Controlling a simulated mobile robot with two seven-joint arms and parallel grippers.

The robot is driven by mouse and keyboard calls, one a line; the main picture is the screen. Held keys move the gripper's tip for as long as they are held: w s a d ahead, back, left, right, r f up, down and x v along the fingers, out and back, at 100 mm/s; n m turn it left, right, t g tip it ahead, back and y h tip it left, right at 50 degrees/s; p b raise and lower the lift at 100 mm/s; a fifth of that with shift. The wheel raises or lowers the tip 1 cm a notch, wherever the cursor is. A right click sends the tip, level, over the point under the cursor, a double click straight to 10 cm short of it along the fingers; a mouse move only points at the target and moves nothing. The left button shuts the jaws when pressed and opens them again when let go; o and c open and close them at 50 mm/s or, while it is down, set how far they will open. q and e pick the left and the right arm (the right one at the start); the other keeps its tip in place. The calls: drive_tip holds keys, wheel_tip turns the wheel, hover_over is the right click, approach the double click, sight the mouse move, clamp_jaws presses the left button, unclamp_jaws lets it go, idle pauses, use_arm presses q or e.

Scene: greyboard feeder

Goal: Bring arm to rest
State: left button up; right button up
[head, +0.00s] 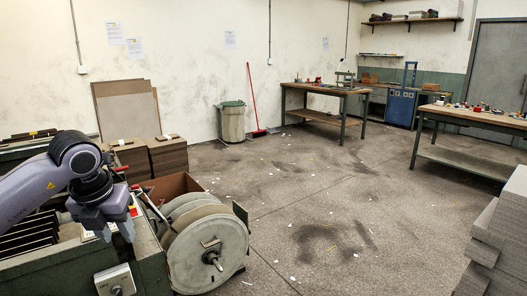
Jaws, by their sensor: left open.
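My left arm comes in from the left edge, and its gripper (108,226) hangs down over the green feeder machine (62,270). The jaws are open, with a finger on each side, and I see nothing held between them. The gripper is just left of the large grey reel (205,250) on the machine's side. I cannot tell whether the fingertips touch the machine. My right gripper is not in view.
Grey board stacks (500,240) stand at the right edge. A brown board stack (168,158) is behind the machine. Workbenches (325,90), a bin (232,122) and a red broom (253,100) stand farther back. The littered middle floor is open.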

use_arm(q)
drive_tip(key=s+d+f+m+g+h, duration=0.1)
drive_tip(key=s+d+f+m+h, duration=0.25)
drive_tip(key=d, duration=0.55)
drive_tip(key=s+d+f+n+g+h, duration=0.1)
drive_tip(key=s+d+f+g+h, duration=0.1)
drive_tip(key=d+f+h, duration=0.55)
drive_tip(key=s+d+r+n+t+h, duration=0.2)
drive_tip(key=d+r+n+h, duration=0.1)
drive_tip(key=d+h, duration=0.15)
drive_tip(key=s+d+r+n+t+h, duration=0.2)
drive_tip(key=d+n+h, duration=0.15)
drive_tip(key=d, duration=0.25)
drive_tip(key=a+f+n+t+y, duration=1.1)
drive_tip(key=f+n+t+y, duration=0.15)
drive_tip(key=n, duration=0.95)
drive_tip(key=s+a+f+n+g+y, duration=0.3)
drive_tip(key=s+a+f+n+g, duration=0.1)
drive_tip(key=s+f, duration=0.9)
drive_tip(key=shift+a+f+n+g+y, duration=0.15)
drive_tip(key=shift+f+n+g+y, duration=0.2)
drive_tip(key=shift+f+n+g, duration=0.7)
drive_tip(key=shift+a+r, duration=0.1)
drive_tip(key=shift+r, duration=0.15)
